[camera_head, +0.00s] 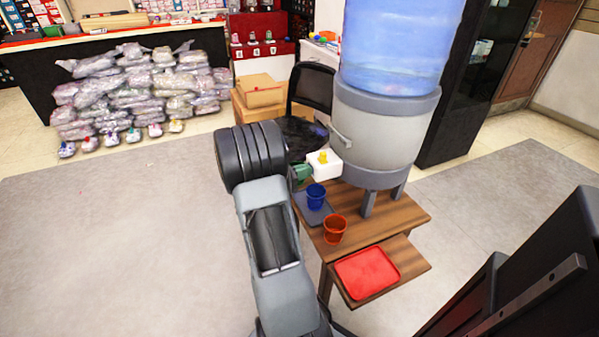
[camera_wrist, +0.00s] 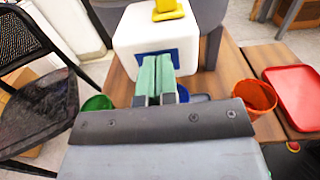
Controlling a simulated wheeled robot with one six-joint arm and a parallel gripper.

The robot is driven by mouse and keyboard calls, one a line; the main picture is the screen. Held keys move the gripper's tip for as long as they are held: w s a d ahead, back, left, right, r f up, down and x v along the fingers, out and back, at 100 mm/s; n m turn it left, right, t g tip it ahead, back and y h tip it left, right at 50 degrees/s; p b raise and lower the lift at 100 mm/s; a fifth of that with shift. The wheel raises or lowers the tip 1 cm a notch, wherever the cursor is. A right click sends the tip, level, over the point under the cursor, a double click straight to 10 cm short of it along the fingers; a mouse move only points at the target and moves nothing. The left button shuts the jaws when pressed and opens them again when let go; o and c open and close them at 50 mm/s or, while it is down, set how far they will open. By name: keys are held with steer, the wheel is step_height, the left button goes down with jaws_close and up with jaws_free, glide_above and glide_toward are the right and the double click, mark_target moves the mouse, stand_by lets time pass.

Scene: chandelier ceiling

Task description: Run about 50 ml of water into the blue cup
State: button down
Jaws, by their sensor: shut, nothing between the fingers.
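The water dispenser (camera_head: 380,125) has a white tap block (camera_head: 325,167) with a yellow lever (camera_head: 323,157) on top. In the wrist view the block (camera_wrist: 130,40) shows a blue panel (camera_wrist: 185,58), and the yellow lever (camera_wrist: 168,10) is above it. The blue cup (camera_head: 316,196) stands upright on a grey pad below the tap block. It is mostly hidden behind my fingers in the wrist view. My gripper (camera_wrist: 155,62) is shut and empty, its green fingertips in front of the blue panel; I cannot tell whether they touch it. The cup's inside is too small to read.
An orange cup (camera_head: 334,230) stands near the blue cup on the wooden table (camera_head: 405,212). A red tray (camera_head: 367,273) lies on the lower wooden shelf. A green cup (camera_wrist: 97,103) shows in the wrist view. A black chair (camera_wrist: 35,105) stands close on the left.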

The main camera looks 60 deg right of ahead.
steer(key=shift+s+d+r, duration=0.15)
steer(key=shift+d+r, duration=0.15)
steer(key=shift+a, duration=0.1)
steer(key=p+v, duration=0.2)
steer(key=v, duration=1.2)
steer(key=shift+w+a+f+p, duration=0.2)
steer(key=shift+f+p, duration=0.1)
steer(key=shift+p, duration=0.1)
